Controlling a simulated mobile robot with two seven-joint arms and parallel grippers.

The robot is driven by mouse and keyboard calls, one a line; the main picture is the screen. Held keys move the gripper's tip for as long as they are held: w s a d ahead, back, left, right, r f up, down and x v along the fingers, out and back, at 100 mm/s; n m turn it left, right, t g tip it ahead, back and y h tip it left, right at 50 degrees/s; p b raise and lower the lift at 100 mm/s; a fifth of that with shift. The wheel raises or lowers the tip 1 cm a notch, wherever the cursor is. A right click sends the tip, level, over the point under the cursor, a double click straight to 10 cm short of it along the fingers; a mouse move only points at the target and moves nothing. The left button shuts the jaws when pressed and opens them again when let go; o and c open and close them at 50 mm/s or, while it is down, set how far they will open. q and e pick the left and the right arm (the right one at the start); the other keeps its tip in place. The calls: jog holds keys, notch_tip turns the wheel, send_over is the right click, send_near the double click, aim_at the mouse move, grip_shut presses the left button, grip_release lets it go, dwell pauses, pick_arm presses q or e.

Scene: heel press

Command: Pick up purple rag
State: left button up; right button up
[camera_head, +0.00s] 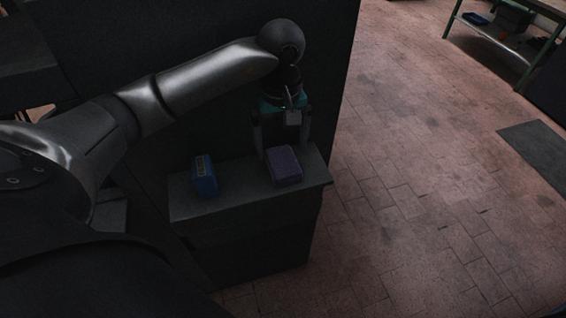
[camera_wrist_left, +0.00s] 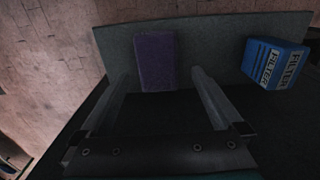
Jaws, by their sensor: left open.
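The purple rag (camera_head: 284,167) lies as a folded block on the right part of a small grey ledge (camera_head: 240,203). In the left wrist view the rag (camera_wrist_left: 154,62) lies on the ledge ahead of the fingers, between their lines. My left gripper (camera_head: 284,150) points down just above and behind the rag, with its fingers spread. In the left wrist view my left gripper (camera_wrist_left: 160,78) is open and nothing is between the fingers. I cannot tell from these views whether a finger touches the rag. My right gripper is not in view.
A blue box (camera_head: 204,177) labelled as a filter stands on the ledge to the left of the rag. It also shows in the left wrist view (camera_wrist_left: 272,64). A dark panel (camera_head: 200,125) rises behind the ledge. Open tiled floor (camera_head: 420,180) lies to the right.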

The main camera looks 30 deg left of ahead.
aim_at(284, 163)
pick_arm(q)
jog(key=shift+d+f+p, duration=0.15)
jog(key=shift+f+p, duration=0.1)
jog(key=shift+f, duration=1.1)
jog(key=shift+d+f+p, duration=0.1)
jog(key=shift+f+p, duration=0.1)
jog(key=shift+f, duration=1.1)
jog(key=c, duration=1.2)
